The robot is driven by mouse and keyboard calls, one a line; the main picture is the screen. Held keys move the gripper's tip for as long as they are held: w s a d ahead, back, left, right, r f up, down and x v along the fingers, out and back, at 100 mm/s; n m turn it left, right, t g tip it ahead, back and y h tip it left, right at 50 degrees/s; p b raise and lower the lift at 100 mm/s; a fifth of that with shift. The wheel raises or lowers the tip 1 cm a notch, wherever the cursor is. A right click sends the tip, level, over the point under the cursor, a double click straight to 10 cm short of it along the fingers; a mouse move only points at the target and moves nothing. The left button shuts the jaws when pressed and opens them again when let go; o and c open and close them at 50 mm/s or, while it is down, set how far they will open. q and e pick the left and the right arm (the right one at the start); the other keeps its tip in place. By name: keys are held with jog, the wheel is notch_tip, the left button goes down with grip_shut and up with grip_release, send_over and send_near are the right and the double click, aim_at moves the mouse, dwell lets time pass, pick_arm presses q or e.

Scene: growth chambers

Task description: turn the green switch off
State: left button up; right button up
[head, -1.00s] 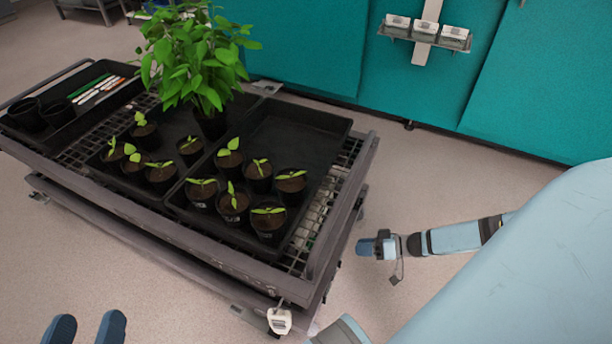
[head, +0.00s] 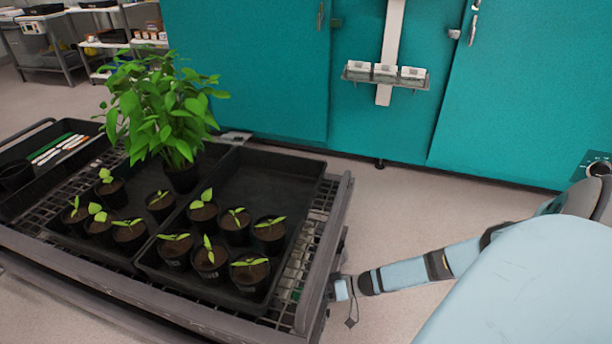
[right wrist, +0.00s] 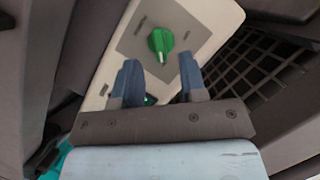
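The green switch (right wrist: 160,42) is a round knob with a raised grip and a pale mark. It sits on a grey plate on an off-white box (right wrist: 205,18). In the right wrist view, my right gripper (right wrist: 161,78) is open and empty, its two blue fingers pointing at the knob from just short of it. A second small green part (right wrist: 150,100) shows low between the fingers, mostly hidden. In the head view, my right arm reaches the cart's right side; its fingertips and the switch are hidden there. My left gripper is out of view.
The dark cart (head: 325,250) carries black trays, several seedling pots and a tall leafy plant (head: 165,105). Dark wire mesh (right wrist: 250,65) lies right of the box. Teal cabinets (head: 245,70) stand behind, with clear floor (head: 400,200) between.

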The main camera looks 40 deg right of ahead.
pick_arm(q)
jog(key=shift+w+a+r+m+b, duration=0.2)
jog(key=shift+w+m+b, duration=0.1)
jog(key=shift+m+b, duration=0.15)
pick_arm(e)
jog(key=x, duration=0.3)
jog(key=shift+w+a, duration=0.1)
jog(key=shift+a, duration=0.05)
grip_shut()
